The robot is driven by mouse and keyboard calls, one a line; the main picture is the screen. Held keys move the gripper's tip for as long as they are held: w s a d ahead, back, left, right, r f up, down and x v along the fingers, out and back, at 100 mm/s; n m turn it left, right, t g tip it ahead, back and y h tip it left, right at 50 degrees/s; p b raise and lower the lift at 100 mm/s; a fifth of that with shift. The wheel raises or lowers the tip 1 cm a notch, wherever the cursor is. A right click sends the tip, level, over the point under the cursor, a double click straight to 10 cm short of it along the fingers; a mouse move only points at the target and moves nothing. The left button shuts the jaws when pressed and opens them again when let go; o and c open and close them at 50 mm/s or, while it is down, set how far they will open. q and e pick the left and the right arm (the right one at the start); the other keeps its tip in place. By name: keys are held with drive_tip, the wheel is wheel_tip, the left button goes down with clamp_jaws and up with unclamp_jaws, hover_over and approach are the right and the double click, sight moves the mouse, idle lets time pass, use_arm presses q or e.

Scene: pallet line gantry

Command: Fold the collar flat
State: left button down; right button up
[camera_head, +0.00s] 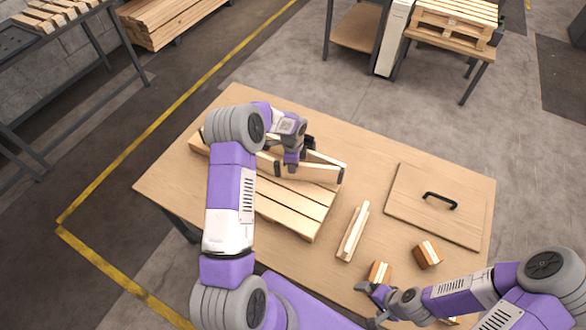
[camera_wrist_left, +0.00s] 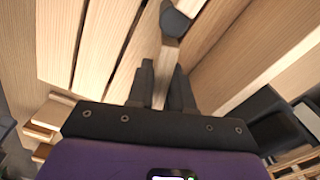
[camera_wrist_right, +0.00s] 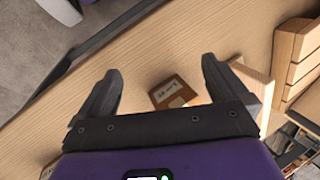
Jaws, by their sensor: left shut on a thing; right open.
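The wooden collar (camera_head: 322,175) stands on a slatted pallet (camera_head: 292,208) on the left part of the table; its upright boards meet at an angle near the pallet's right corner. My left gripper (camera_head: 291,168) is over the collar, shut on a board. In the left wrist view, the fingers (camera_wrist_left: 162,88) close around the thin board (camera_wrist_left: 166,62), with a dark fitting at its far end. My arm hides part of the collar and pallet. My right gripper (camera_wrist_right: 158,85) is open and empty near the table's front edge, close to a small wooden block (camera_head: 378,272).
A panel with a black handle (camera_head: 410,205) lies on the right of the table. Another small block (camera_head: 428,255) and narrow boards (camera_head: 353,232) lie in front. The small block near my right gripper shows a label (camera_wrist_right: 170,92). Bare tabletop (camera_head: 375,165) lies between pallet and panel.

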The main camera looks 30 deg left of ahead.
use_arm(q)
drive_tip(key=shift+w+r, duration=0.1)
drive_tip(key=shift+w, duration=0.05)
drive_tip(key=c, duration=1.1)
unclamp_jaws()
drive_tip(key=shift+w+a, duration=0.1)
wheel_tip(320, 180, up, 8)
drive_tip(key=shift+f+p, duration=0.25)
drive_tip(key=shift+p, duration=0.15)
